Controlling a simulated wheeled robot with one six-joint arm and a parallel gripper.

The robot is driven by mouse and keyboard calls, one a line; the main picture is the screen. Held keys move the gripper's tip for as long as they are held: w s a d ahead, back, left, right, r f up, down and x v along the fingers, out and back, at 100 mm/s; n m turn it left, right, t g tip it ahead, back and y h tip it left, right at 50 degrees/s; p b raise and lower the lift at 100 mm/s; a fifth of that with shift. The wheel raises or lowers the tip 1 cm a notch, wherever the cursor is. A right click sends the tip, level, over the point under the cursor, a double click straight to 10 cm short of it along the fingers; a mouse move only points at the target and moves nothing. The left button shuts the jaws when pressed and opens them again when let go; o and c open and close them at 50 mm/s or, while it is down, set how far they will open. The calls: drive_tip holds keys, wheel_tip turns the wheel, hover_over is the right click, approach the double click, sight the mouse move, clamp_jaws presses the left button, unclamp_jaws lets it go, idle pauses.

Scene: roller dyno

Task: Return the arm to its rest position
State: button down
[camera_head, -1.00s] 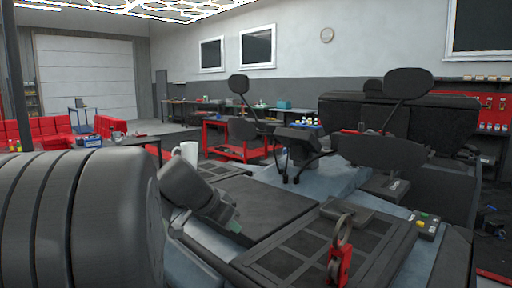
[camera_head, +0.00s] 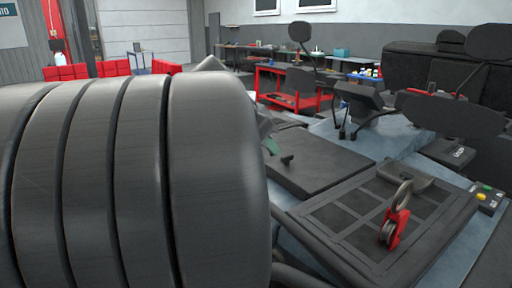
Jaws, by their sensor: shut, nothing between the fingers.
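My gripper is not clearly in view now; I cannot make out its fingers. A large dark grooved cylinder, like a tyre (camera_head: 140,180), fills the left of the head view close to me and hides what lies behind it. A small grey wedge shows over its top edge, and a small green piece shows at its right edge; I cannot tell whether either belongs to my arm. No object is seen held.
A red clip with a metal ring (camera_head: 396,222) stands on a dark gridded panel (camera_head: 345,238) at the right. A flat dark pad (camera_head: 315,165) lies behind it. A yellow-buttoned box (camera_head: 485,196) is at the right edge. A red cart (camera_head: 290,95) stands further back.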

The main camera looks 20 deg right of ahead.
drive_tip(key=shift+a+r, duration=0.2)
drive_tip(key=b, duration=0.1)
hover_over(294, 182)
drive_tip(key=a, duration=0.2)
wheel_tip(294, 182, down, 8)
drive_tip(key=r, duration=0.1)
drive_tip(key=f, duration=0.1)
drive_tip(key=f+b, duration=0.2)
drive_tip(key=shift+s, duration=0.25)
drive_tip(key=shift+d+f+b, duration=0.1)
drive_tip(key=shift+f+b, duration=0.25)
drive_tip(key=shift+f, duration=0.3)
